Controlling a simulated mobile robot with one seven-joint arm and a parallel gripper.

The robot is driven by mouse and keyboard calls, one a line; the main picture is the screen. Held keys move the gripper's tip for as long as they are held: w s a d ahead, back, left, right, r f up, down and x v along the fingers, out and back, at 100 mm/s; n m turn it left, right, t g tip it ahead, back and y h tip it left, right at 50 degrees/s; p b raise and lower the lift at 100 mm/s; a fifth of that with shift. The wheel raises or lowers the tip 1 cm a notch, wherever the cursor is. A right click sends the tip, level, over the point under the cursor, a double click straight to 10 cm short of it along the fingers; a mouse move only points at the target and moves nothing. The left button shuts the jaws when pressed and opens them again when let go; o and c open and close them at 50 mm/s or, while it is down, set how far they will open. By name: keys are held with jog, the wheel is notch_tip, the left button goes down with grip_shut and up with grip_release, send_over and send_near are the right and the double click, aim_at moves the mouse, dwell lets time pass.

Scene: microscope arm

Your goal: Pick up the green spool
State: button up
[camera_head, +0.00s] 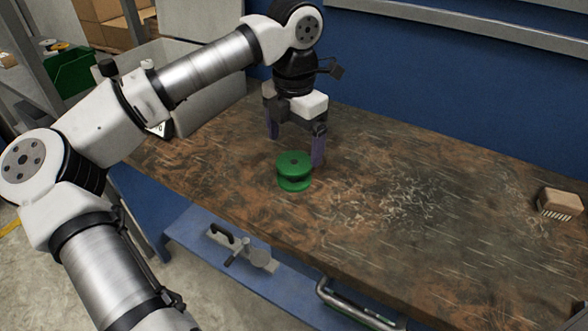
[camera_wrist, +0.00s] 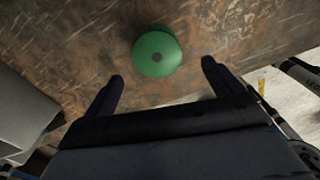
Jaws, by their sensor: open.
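The green spool (camera_head: 294,171) stands upright on the worn brown workbench (camera_head: 400,210), near its front edge. It has a round top with a dark centre hole. In the wrist view the spool (camera_wrist: 157,52) lies beyond the fingertips, roughly centred between them. My gripper (camera_head: 296,148) is open and empty, with two dark purple fingers pointing down. It hangs just behind and above the spool in the head view. The gripper also shows in the wrist view (camera_wrist: 162,70). The fingers do not appear to touch the spool.
A wooden-backed brush (camera_head: 560,203) lies at the far right of the bench. A grey box-like object (camera_head: 205,100) stands at the bench's left end. Clamps and a handle sit on a blue shelf (camera_head: 215,262) below. The middle of the bench is clear, with scattered shavings.

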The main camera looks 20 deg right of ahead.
aim_at(294, 162)
jog(key=shift+w+d+f+p, duration=0.1)
jog(key=shift+f+p, duration=0.1)
jog(key=shift+f, duration=1.05)
jog(key=shift+w+a+f+p, duration=0.1)
jog(key=shift+f+p, duration=0.1)
jog(key=shift+f, duration=1.1)
jog(key=shift+w+d+f+p, duration=0.1)
jog(key=shift+f+p, duration=0.1)
jog(key=shift+f, duration=1.05)
jog(key=c, duration=1.1)
jog(key=shift+r, duration=0.1)
